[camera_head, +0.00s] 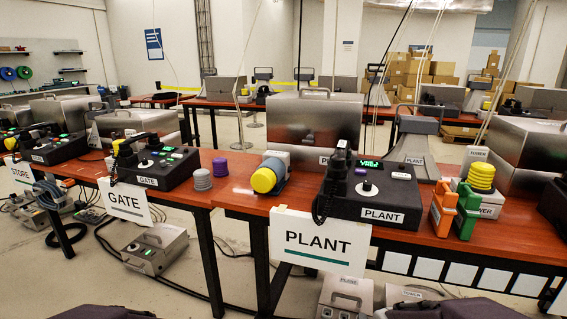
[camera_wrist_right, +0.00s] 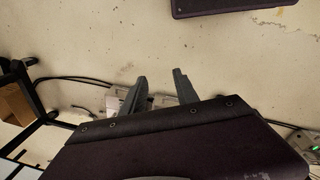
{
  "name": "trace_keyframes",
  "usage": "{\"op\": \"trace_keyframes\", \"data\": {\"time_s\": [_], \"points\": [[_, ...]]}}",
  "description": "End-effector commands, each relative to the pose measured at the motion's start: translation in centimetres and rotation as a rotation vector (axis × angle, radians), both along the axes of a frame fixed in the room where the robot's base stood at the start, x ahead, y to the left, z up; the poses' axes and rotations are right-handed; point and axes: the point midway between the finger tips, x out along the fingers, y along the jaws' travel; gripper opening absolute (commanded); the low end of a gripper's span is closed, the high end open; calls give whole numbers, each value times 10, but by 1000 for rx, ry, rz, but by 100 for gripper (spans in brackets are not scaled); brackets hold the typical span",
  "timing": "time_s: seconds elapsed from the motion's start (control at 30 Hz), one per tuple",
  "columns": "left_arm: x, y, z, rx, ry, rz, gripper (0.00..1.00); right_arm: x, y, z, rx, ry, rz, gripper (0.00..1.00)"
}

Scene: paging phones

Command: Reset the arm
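My right gripper (camera_wrist_right: 159,86) shows in the right wrist view with its two dark fingers apart. Nothing is between them, and the pale floor and some light boxes show beyond. It touches nothing that I can see. In the head view only the dark purple tops of my two arms show at the bottom edge, left and right of the middle. Neither gripper shows there. My left gripper is out of view.
A red-brown table (camera_head: 236,190) carries the PLANT phone console (camera_head: 368,190), the GATE console (camera_head: 150,165), yellow-capped, orange and green items. A PLANT sign (camera_head: 318,240) hangs at its front edge. Boxes (camera_head: 155,248) and cables lie on the floor below.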

Motion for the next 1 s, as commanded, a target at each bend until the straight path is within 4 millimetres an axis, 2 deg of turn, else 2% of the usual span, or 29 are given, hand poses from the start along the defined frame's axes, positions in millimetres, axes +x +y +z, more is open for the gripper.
{"op": "trace_keyframes", "data": {"time_s": [0.03,0.07,0.1,0.13,0.17,0.2,0.37,0.47,0.8,0.9,1.0], "points": [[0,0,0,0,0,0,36,-12,14,-10,61,6,-49,36],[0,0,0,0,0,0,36,-16,22,-15,95,2,-81,36],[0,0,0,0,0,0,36,-14,32,-18,139,-24,-121,36],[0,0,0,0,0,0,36,0,36,-16,156,-78,-106,36],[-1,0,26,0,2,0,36,-2,35,11,151,-69,-105,36],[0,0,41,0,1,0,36,-2,35,26,150,-66,-103,36],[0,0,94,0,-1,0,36,-2,35,78,149,-64,-101,36],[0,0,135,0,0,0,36,-2,35,119,149,-64,-101,36],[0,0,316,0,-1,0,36,-2,35,300,149,-63,-101,36],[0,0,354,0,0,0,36,-2,35,338,149,-63,-101,36],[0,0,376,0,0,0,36,-2,35,360,149,-63,-101,36]]}}
